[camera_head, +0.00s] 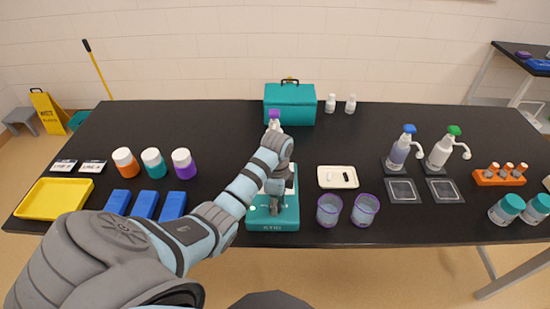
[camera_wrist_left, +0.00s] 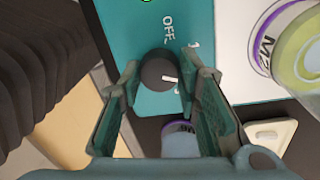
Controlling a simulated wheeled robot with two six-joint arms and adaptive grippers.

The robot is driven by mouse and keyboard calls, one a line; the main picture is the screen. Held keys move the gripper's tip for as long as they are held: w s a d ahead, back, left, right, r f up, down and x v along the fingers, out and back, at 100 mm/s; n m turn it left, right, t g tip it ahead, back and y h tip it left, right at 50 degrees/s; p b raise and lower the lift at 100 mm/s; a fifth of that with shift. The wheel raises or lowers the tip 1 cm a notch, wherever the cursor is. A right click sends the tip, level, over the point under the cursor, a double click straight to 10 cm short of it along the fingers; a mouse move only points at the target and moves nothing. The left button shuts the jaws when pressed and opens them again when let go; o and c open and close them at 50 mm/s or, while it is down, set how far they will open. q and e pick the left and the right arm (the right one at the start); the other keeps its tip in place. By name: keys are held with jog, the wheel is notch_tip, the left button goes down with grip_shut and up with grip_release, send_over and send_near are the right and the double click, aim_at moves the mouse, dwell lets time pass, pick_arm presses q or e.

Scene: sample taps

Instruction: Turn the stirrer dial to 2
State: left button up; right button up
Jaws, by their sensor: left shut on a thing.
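The teal stirrer (camera_head: 288,222) stands near the front edge of the table, with part of "STIR" showing on its front. Its round dark dial (camera_wrist_left: 153,70) has a white pointer line. "OFF" and "1" are printed beside it on the teal panel. In the wrist view the pointer lies on the dial's right side, pointing away from "OFF"; "2" is not readable. My left gripper (camera_head: 277,207) reaches down over the stirrer's front. In the wrist view its fingers (camera_wrist_left: 157,80) are closed on the dial from both sides. My right gripper is not in view.
Two purple-rimmed cups (camera_head: 347,210) stand just right of the stirrer, near a white tray (camera_head: 326,184). Blue blocks (camera_head: 145,204) and capped jars (camera_head: 153,162) are on the left. A teal box (camera_head: 290,104) stands behind. Pump bottles (camera_head: 399,152) are on the right.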

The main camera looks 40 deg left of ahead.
pick_arm(q)
jog(key=o, duration=1.2)
